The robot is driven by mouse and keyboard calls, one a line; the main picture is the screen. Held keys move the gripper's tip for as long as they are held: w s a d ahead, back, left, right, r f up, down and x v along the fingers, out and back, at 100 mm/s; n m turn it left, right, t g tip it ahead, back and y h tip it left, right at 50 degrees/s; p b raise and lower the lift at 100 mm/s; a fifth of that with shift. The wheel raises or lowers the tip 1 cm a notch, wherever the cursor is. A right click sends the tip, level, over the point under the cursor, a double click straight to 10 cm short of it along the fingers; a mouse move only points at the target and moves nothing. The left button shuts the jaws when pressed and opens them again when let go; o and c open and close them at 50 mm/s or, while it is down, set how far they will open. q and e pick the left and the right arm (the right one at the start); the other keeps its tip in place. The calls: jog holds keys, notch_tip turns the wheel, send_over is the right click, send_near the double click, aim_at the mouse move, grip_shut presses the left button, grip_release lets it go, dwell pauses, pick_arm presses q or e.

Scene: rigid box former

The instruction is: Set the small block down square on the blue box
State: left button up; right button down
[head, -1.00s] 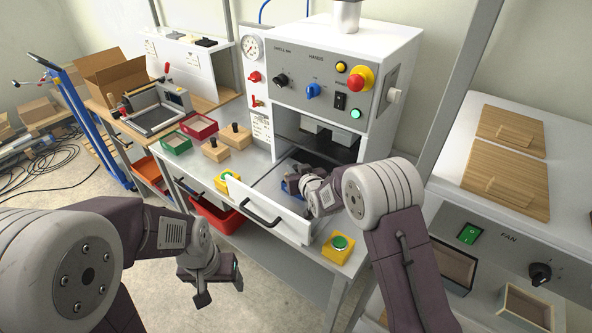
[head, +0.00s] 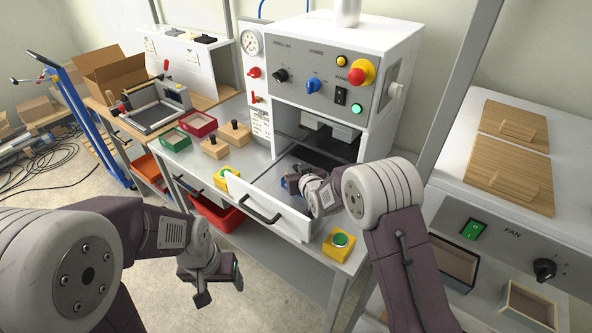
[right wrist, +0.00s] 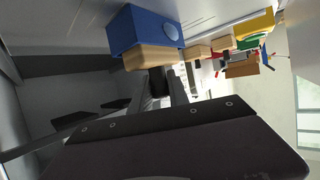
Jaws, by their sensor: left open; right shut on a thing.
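The blue box (right wrist: 143,30), with a pale round spot on one side, shows in the right wrist view. The small wooden block (right wrist: 150,57) lies right against it in that picture; I cannot tell whether they touch. My right gripper (right wrist: 160,84) is shut on the block's black knob. In the head view my right gripper (head: 292,184) is at the press opening, over the tray, and mostly hides the block and box. My left gripper (head: 219,286) is open and empty, low in front of the bench.
The press (head: 345,70) stands behind the right gripper, its opening dark. A white drawer front (head: 268,209) with a black handle is in front. Two knobbed wooden blocks (head: 215,147) and a yellow button box (head: 341,243) stand on the bench.

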jog(key=shift+f+b, duration=0.7)
jog(key=shift+f, duration=0.1)
jog(key=c, duration=1.2)
grip_release()
jog(key=shift+o, duration=0.2)
jog(key=r, duration=0.4)
jog(key=shift+s+d+r, duration=0.15)
jog(key=shift+d+r, duration=0.2)
jog(key=shift+d, duration=0.05)
jog(key=s+d+r, duration=0.5)
jog(key=d+r, duration=0.1)
jog(key=d, duration=0.3)
jog(key=shift+s+r+p, duration=0.2)
jog(key=shift+s+p, duration=0.1)
jog(key=shift+s, duration=0.05)
jog(key=shift+d, duration=0.1)
